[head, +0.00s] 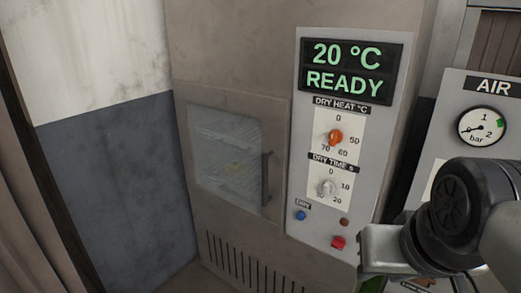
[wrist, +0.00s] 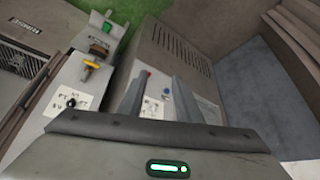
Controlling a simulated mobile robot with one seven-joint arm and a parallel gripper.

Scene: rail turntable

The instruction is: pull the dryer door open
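The dryer door (head: 278,118) is a brown-grey panel with a glass window (head: 228,150), and it looks closed. Its dark upright handle (head: 267,180) is on the door's right edge. My gripper is partly in the head view at the lower right, right of the dryer's control panel and away from the handle; its fingertips are hidden there. In the wrist view my gripper (wrist: 158,85) has two grey fingers spread apart with nothing clearly held between them. The dryer's panel and vent (wrist: 180,45) show beyond the fingers; I cannot make out the handle there.
The control panel (head: 310,222) carries a display reading 20 °C READY, two dials, a blue button (head: 300,215) and a red button (head: 338,242). An AIR panel with a gauge (head: 482,126) stands at right. Floor left of the dryer looks clear, beside a wall (head: 115,180).

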